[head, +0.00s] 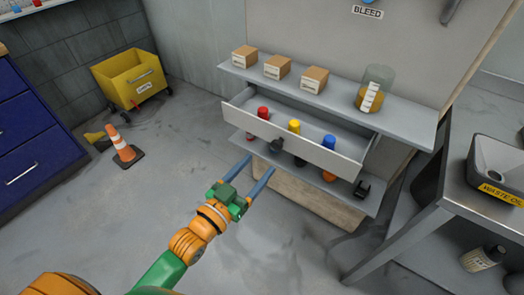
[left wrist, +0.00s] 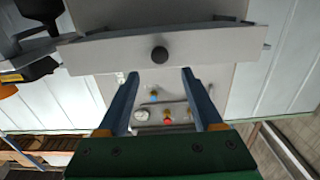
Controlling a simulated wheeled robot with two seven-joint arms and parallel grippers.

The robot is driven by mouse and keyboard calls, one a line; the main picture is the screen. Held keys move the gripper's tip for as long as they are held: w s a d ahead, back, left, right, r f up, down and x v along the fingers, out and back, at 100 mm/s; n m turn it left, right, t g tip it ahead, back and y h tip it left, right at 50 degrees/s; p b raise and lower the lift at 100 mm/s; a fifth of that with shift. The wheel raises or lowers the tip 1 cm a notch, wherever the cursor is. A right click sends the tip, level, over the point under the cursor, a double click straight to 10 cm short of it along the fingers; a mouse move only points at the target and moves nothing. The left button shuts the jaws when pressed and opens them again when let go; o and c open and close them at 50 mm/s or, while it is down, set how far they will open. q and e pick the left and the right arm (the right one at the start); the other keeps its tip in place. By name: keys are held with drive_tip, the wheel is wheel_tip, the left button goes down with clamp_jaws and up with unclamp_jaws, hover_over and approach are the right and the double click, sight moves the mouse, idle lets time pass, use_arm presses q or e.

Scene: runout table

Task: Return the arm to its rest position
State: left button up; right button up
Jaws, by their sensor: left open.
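My left gripper (head: 259,165) is open, its two blue fingers parallel and pointing at the shelf unit. Nothing is between the fingers. It is just in front of a pulled-out grey drawer (head: 340,163), apart from it as far as I can tell. In the left wrist view the open fingers (left wrist: 160,73) point toward the drawer front (left wrist: 215,44) with its round black knob (left wrist: 160,54); the knob sits beyond the fingertips. The green and orange left arm reaches in from the lower left of the head view. My right gripper is not in view.
The drawer holds red (head: 263,113), yellow (head: 294,126) and blue (head: 328,142) items. Above it, a shelf (head: 405,120) carries cartons (head: 277,67) and a jar (head: 374,90). A cone (head: 122,148) and yellow bin (head: 130,78) stand left. A workbench (head: 455,170) is right.

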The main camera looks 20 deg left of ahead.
use_arm(q)
drive_tip(key=s+a+f+n+g+y+p, duration=0.1)
drive_tip(key=a+f+g, duration=0.1)
drive_tip(key=f, duration=0.5)
drive_tip(key=s+a+f+g+y+p, duration=0.1)
drive_tip(key=f+g+y+p, duration=0.1)
drive_tip(key=f, duration=0.5)
drive_tip(key=s+a+f+g+y+p, duration=0.25)
drive_tip(key=s+f+g, duration=0.35)
drive_tip(key=s+f, duration=0.65)
drive_tip(key=s+f+g, duration=0.3)
drive_tip(key=s+f, duration=0.1)
drive_tip(key=s, duration=0.5)
drive_tip(key=s+a+f+g, duration=0.1)
drive_tip(key=s+f+g, duration=0.2)
drive_tip(key=s, duration=0.6)
drive_tip(key=shift+s+f+p, duration=0.15)
drive_tip(key=shift+f+p, duration=0.3)
drive_tip(key=shift+f, duration=0.45)
